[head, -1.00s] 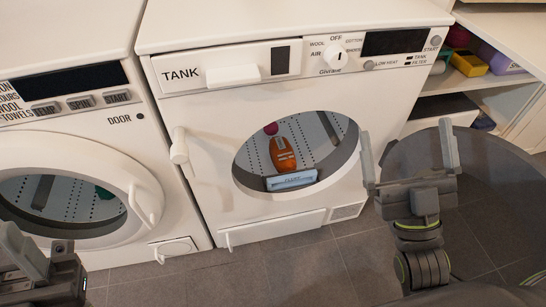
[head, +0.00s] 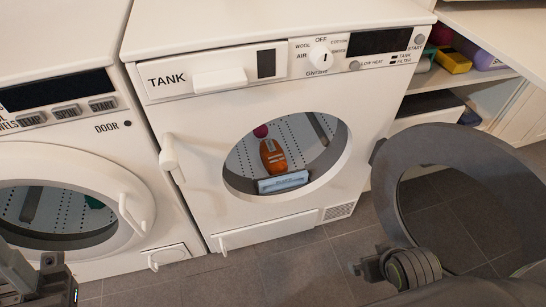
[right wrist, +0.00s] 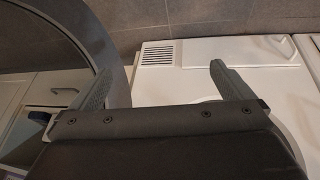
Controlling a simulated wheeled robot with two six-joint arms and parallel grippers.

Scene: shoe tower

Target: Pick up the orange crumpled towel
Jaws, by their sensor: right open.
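I see no thing that is clearly a crumpled towel. An orange item (head: 272,156) lies inside the open drum of the right machine. It has a pale marking and looks more like a bottle than cloth. My right gripper's fingers are apart and empty in the right wrist view (right wrist: 158,85). It is outside the drum, with the machine's white lower front beyond it. In the head view only part of its wrist shows, low at the right. My left gripper (head: 45,275) is at the lower left corner, partly cut off, away from the drum.
A light blue box (head: 283,182) and a dark pink round thing (head: 261,131) are with the orange item. The right machine's open round door (head: 388,185) stands to the right. The left machine (head: 65,185) has its door closed. A shelf with coloured items (head: 453,60) is at the upper right.

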